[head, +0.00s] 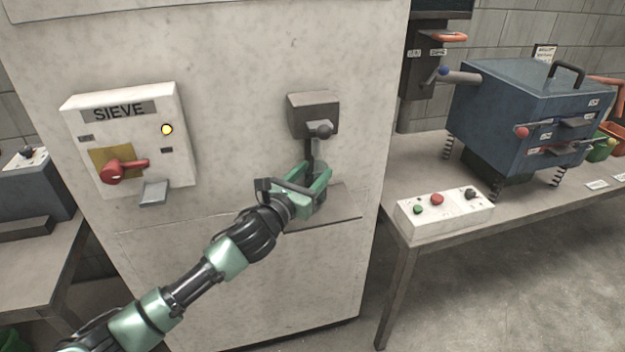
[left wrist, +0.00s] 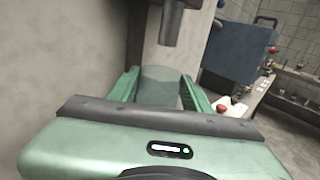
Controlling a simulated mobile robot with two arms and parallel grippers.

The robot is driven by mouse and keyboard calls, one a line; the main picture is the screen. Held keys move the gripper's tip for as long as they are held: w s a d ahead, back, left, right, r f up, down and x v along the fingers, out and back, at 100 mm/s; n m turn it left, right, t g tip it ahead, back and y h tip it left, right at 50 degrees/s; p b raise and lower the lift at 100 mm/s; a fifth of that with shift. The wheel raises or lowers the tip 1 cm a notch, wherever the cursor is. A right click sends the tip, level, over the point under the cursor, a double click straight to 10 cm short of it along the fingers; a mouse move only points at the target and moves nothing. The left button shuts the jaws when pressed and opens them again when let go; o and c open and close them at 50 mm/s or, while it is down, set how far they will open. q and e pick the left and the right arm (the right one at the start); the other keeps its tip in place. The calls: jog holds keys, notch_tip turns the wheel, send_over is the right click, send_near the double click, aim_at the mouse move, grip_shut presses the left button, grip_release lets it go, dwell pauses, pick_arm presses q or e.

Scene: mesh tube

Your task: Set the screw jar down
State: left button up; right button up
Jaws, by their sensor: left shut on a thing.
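My left gripper (head: 312,186) is at the front of the pale cabinet, just below a grey dispenser box with a knob (head: 312,112). In the left wrist view its two green fingers (left wrist: 160,92) are shut on a greenish, see-through jar (left wrist: 162,76). The jar stands roughly upright between the fingers, under a dark spout (left wrist: 172,24) and apart from it. In the head view the fingers mostly hide the jar. I cannot tell whether its base touches the ledge (head: 345,206). My right gripper is not in view.
A SIEVE panel (head: 180,160) with a red lever (head: 122,170) and a lit yellow lamp (head: 167,129) is left on the cabinet. A table (head: 398,250) at right bears a button box (head: 445,215) and a blue machine on springs (head: 515,105). Floor is clear at lower right.

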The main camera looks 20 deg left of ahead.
pick_arm(q)
jog(key=shift+f, duration=0.95)
jog(key=shift+f, duration=0.1)
jog(key=o, duration=1.4)
jog(key=shift+s+a+b, duration=0.25)
jog(key=shift+s+a, duration=0.15)
jog(key=shift+s, duration=1.6)
jog(key=shift+s+a+b, duration=0.25)
jog(key=shift+s+a, duration=0.15)
jog(key=shift+s, duration=1.55)
jog(key=shift+s+a+b, duration=0.25)
jog(key=shift+s+a, duration=0.15)
jog(key=shift+s, duration=1.6)
